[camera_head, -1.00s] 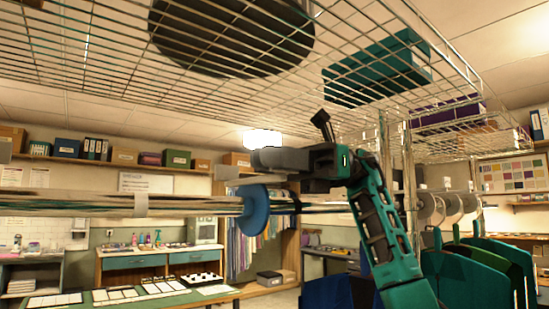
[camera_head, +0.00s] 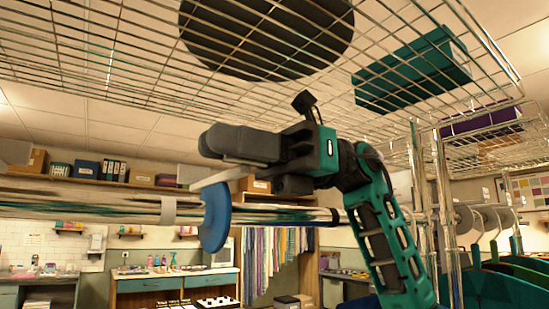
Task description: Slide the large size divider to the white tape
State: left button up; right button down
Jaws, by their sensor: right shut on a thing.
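A chrome rail (camera_head: 100,200) runs across the view. A blue round size divider (camera_head: 215,217) hangs on it, left of the middle. I cannot read any size mark on it. A band of white tape (camera_head: 168,210) wraps the rail a short way to the left of the divider, with bare rail between them. My right gripper (camera_head: 225,172) comes in from the right above the rail and is shut on the divider's upper part. Its grey fingers hide some of that top edge. My left gripper is not in view.
A wire shelf (camera_head: 120,60) hangs overhead, holding a teal box (camera_head: 415,70) and a dark round thing (camera_head: 265,35). A dark band (camera_head: 335,216) marks the rail to the right. Hangers with green garments (camera_head: 500,285) crowd the far right. Below the rail's left part is open.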

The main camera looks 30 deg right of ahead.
jog(key=a, duration=0.5)
jog(key=shift+s+a, duration=0.25)
jog(key=shift+a, duration=0.1)
jog(key=c, duration=1.2)
grip_release()
jog(key=shift+c, duration=0.2)
jog(key=w+d, duration=0.1)
jog(key=d, duration=1.2)
jog(key=shift+a, duration=0.1)
